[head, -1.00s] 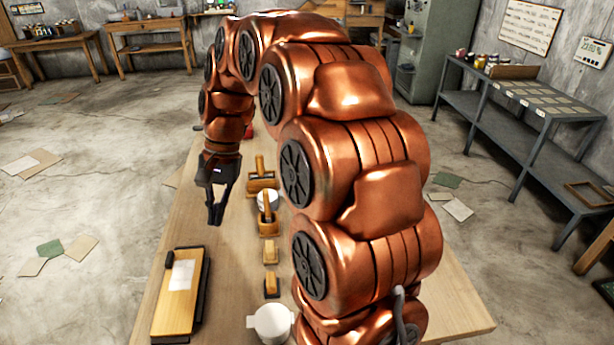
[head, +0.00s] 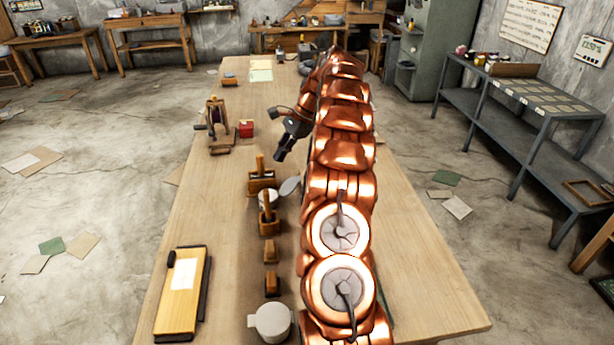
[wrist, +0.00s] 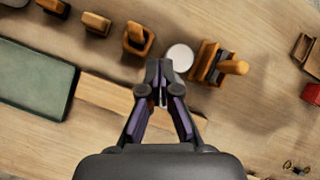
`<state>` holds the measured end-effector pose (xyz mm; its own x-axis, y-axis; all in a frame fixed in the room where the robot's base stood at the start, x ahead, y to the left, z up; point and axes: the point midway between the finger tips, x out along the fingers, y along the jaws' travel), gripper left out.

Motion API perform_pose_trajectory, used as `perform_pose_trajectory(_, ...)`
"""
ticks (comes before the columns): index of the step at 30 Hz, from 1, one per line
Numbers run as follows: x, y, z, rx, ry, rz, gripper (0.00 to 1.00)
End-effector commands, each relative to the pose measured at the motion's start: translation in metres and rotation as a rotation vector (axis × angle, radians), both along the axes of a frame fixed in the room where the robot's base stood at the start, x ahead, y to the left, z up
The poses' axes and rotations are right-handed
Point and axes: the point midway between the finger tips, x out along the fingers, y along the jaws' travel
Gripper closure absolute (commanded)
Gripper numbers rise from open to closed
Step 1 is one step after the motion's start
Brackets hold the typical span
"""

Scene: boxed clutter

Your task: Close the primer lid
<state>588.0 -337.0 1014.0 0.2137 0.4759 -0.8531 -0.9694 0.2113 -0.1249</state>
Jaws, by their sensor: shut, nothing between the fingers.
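A small white round container (head: 265,199) stands between two wooden holders on the table. A pale grey disc (head: 290,187), which looks like its lid, stands out tilted to its right. In the wrist view one white disc (wrist: 180,57) shows just beyond my fingertips; I cannot tell whether it is lid or container. My gripper (head: 281,156) is shut and empty, above the table, farther back than the container. In the wrist view my gripper (wrist: 159,68) points toward the disc and appears apart from it. A larger pale lidded pot (head: 270,322) stands at the near edge.
Wooden holders with upright handles (head: 262,180) (head: 268,222) flank the container closely. Small wooden blocks (head: 271,252) stand nearer. A red box (head: 246,129) and a wooden winder (head: 217,125) stand at the back left. A green mat (wrist: 35,80) lies left in the wrist view.

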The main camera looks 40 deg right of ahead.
Motion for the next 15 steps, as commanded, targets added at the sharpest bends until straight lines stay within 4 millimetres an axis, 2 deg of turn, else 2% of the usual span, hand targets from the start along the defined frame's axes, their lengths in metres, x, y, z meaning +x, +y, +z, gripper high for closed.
perform_pose_trajectory(1, -0.002, -0.019, -0.008, 0.007, 0.010, -0.046, 1.00)
perform_pose_trajectory(3, -0.005, -0.043, -0.018, 0.017, 0.024, -0.108, 1.00)
perform_pose_trajectory(9, -0.023, -0.104, -0.049, 0.039, 0.066, -0.273, 1.00)
perform_pose_trajectory(15, -0.042, -0.144, -0.072, 0.049, 0.099, -0.387, 1.00)
